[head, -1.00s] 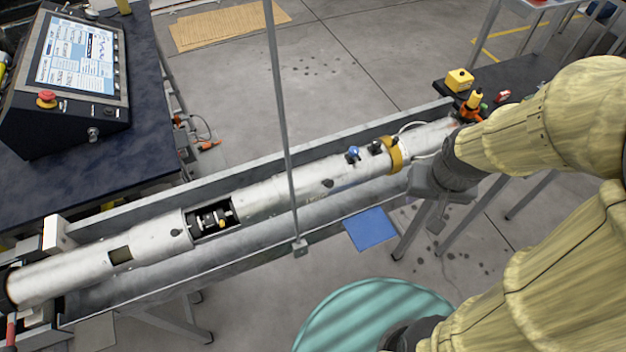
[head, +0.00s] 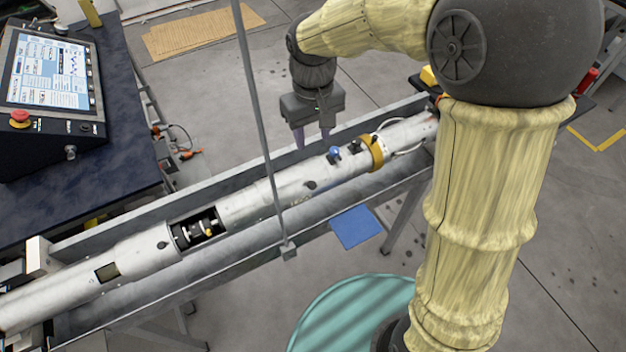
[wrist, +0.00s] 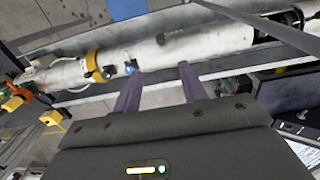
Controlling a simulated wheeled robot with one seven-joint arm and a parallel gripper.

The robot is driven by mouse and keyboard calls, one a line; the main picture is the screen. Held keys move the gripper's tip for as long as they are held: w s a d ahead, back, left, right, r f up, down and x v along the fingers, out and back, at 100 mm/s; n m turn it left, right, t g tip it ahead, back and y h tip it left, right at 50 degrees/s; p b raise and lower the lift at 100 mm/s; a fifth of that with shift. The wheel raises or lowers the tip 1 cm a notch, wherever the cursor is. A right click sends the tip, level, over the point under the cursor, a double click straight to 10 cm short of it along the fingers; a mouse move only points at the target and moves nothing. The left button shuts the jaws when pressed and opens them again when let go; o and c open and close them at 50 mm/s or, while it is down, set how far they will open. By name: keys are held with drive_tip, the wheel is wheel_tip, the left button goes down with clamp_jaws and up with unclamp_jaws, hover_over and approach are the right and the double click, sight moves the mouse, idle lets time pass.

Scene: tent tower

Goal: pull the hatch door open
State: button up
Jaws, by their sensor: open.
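A long pale metal tube (head: 270,197) lies in a grey trough. It has a dark rectangular opening (head: 198,228) with small parts inside, and a smaller window (head: 107,271) farther left. A blue knob (head: 335,153) and a dark fitting (head: 354,147) stand on top, beside a yellow band (head: 374,152). I cannot clearly tell which part is the hatch door. My gripper (head: 312,137) is open and empty, pointing down by the trough's far side, left of the blue knob. In the wrist view its purple fingers (wrist: 161,74) are apart, the left one near the blue knob (wrist: 130,67).
A thin upright post (head: 256,110) crosses in front of the tube. A console with a screen (head: 55,70) stands on a dark bench at left. A blue sheet (head: 355,227) and a teal round surface (head: 350,310) lie on the near side. The trough's walls (head: 180,200) flank the tube.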

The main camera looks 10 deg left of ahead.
sight(313, 185)
wheel_tip(313, 185, down, 18)
drive_tip(key=p, duration=0.2)
drive_tip(key=shift+r+p, duration=0.25)
drive_tip(key=shift+p, duration=0.05)
idle(0.4)
drive_tip(key=shift+c, duration=0.4)
clamp_jaws()
